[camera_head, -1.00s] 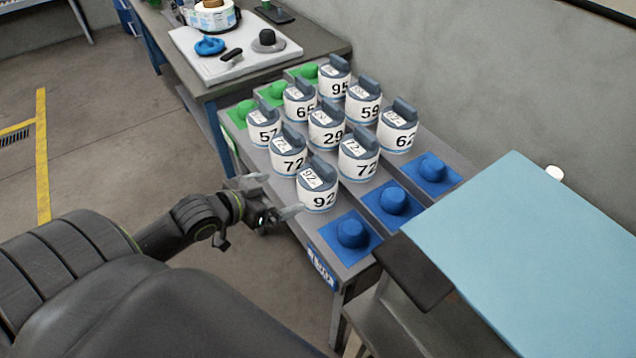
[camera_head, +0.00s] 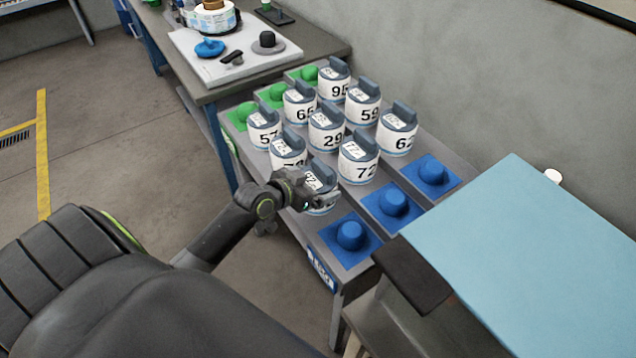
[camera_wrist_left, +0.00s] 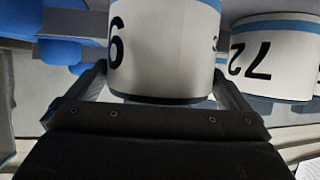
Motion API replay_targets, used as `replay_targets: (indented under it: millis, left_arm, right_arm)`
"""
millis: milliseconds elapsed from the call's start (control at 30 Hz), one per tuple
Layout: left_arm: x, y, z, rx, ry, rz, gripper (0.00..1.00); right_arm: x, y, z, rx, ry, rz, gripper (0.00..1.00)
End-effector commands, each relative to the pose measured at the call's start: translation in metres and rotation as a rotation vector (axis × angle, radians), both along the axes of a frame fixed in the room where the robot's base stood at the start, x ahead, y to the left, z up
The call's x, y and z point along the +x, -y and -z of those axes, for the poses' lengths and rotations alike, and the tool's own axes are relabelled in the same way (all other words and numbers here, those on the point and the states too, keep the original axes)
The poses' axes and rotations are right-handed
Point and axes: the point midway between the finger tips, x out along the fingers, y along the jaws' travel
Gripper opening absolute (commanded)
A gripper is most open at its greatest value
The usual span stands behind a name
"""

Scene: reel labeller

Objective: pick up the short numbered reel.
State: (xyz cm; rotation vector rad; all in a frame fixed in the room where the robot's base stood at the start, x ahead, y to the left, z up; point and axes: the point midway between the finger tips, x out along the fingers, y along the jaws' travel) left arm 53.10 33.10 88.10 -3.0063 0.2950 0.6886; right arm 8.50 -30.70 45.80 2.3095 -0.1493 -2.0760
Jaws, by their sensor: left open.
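Several white numbered reels with dark grey tops and a blue band stand upright in rows on a sloped grey rack. The nearest reel, 92 (camera_head: 317,174), is partly covered by my left gripper (camera_head: 314,195). In the left wrist view this reel (camera_wrist_left: 165,50) appears upside down between the two open fingers, with a small gap visible at its sides. Reel 72 (camera_head: 359,159) stands just to its right and also shows in the wrist view (camera_wrist_left: 275,55). A second 72 reel (camera_head: 287,150) behind is partly hidden. My right gripper is not in view.
Empty blue holders (camera_head: 351,236) line the rack's near end, and green ones (camera_head: 245,113) its far end. A light-blue-topped cabinet (camera_head: 530,260) stands at the right. A bench with a white board (camera_head: 215,68) is behind. Open floor lies left of the rack.

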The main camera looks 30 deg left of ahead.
Motion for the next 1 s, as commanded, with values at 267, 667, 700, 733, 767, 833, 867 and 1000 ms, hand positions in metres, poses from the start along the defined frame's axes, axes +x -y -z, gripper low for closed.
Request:
replay_targets:
  millis: [267, 667, 700, 733, 767, 833, 867, 1000]
  left_arm:
    - [0.011, 0.003, 0.006, 0.001, 0.0, 0.0, 1.0]
    - [0.011, 0.002, 0.006, 0.001, 0.0, 0.0, 0.66]
    - [0.011, 0.002, 0.005, 0.001, 0.001, 0.0, 0.65]
    - [0.011, 0.002, 0.005, 0.001, 0.001, 0.0, 0.65]
    - [0.011, 0.002, 0.005, 0.001, 0.001, 0.0, 0.65]
    - [0.011, 0.002, 0.005, 0.001, 0.001, 0.0, 0.65]
    - [0.011, 0.002, 0.005, 0.001, 0.001, 0.0, 0.65]
    - [0.012, 0.002, -0.004, 0.002, 0.003, 0.001, 0.65]
  right_arm:
    - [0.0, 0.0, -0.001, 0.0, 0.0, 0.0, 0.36]
    - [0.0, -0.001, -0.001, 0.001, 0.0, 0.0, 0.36]
    - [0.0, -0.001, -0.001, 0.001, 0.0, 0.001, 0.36]
    - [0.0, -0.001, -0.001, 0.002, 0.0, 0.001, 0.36]
    - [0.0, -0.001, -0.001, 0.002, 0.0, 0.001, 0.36]
    - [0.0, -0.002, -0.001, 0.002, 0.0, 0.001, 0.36]
    - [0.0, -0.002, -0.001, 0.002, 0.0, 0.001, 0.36]
    - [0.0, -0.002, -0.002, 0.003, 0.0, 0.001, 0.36]
